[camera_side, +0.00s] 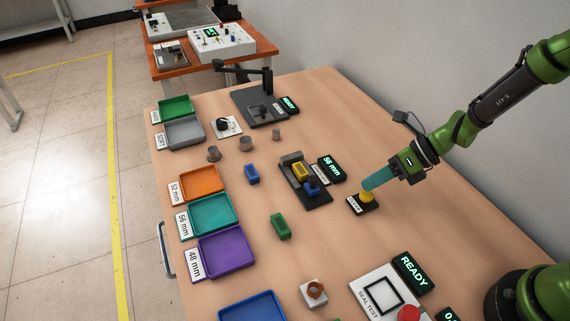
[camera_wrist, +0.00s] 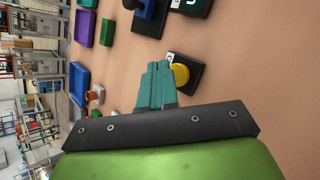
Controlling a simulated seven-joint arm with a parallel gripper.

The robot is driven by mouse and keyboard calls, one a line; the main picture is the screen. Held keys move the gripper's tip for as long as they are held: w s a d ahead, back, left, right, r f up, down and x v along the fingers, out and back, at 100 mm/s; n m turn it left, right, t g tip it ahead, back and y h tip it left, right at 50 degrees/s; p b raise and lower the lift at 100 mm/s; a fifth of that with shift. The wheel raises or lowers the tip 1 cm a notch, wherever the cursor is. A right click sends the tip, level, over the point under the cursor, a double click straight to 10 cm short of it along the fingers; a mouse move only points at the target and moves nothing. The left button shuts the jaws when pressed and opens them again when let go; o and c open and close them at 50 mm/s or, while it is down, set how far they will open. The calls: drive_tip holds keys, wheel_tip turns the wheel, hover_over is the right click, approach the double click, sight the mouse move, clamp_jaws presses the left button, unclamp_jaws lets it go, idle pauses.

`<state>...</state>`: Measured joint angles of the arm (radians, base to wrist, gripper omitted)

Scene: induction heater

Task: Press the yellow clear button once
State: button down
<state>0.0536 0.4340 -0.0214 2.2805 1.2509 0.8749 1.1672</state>
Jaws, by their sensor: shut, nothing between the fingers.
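The yellow clear button (camera_side: 367,196) sits on a small black base with a white label, on the wooden table right of the middle in the side view. In the wrist view the button (camera_wrist: 181,74) is just beside my teal fingertips. My gripper (camera_side: 368,185) is shut and empty, its fingers slanting down to the left. The fingertips are very near the button in the side view. The wrist view shows the shut gripper (camera_wrist: 157,68) to the left of the button. I cannot tell whether the fingers touch it. The button's top is partly hidden by the fingers in the side view.
A measuring fixture (camera_side: 305,181) with yellow and blue blocks and a "56 mm" display (camera_side: 331,168) stands left of the button. A green block (camera_side: 280,227) lies nearer. A seal test unit (camera_side: 383,294) with a red button stands at the front. Coloured trays (camera_side: 211,214) line the left edge.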

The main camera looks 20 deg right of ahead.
sight(371, 194)
drive_tip(key=shift+f, duration=0.1)
idle(0.5)
drive_tip(key=shift+f, duration=0.35)
drive_tip(key=shift+f, duration=0.5)
idle(0.8)
drive_tip(key=shift+r, duration=0.95)
drive_tip(key=shift+r, duration=0.1)
drive_tip(key=shift+r, duration=2.4)
